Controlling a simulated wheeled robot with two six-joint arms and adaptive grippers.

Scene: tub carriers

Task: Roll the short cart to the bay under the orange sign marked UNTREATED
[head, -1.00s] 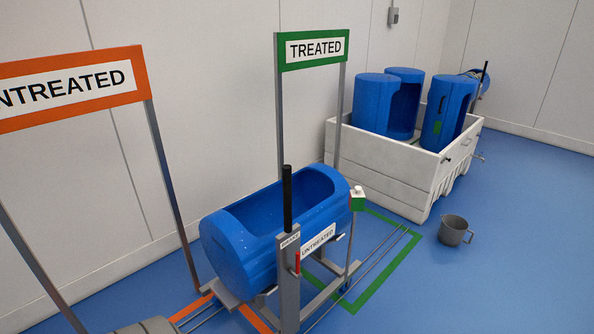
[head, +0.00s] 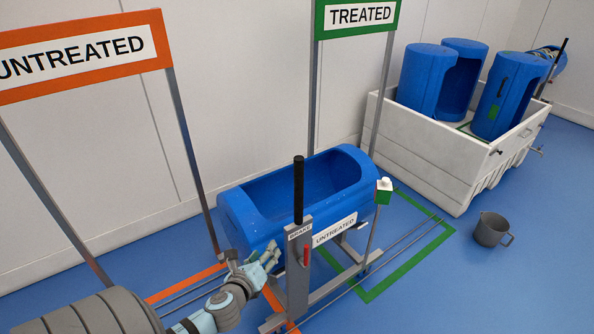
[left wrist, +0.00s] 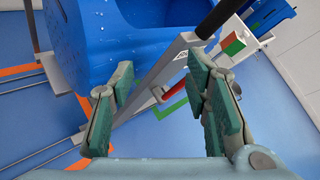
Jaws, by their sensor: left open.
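The short cart is a grey frame (head: 298,275) bearing a blue tub (head: 250,225), with a white UNTREATED label (head: 335,229). A black upright handle (head: 298,190) and a red brake lever (head: 306,254) are on its near side. The orange UNTREATED sign (head: 80,55) stands left over an orange floor outline (head: 185,284). My left gripper (head: 268,258) is open beside the cart's near left side. In the left wrist view its fingers (left wrist: 162,90) are spread, with the red lever (left wrist: 173,91) seen between them, apparently untouched. My right gripper is out of view.
A green TREATED sign (head: 358,15) stands behind the cart over a green floor outline (head: 425,240). A white bin (head: 425,170) holding blue tubs is at right. A grey bucket (head: 491,229) stands on open blue floor. A green-and-white box (head: 384,190) tops a thin post beside the cart.

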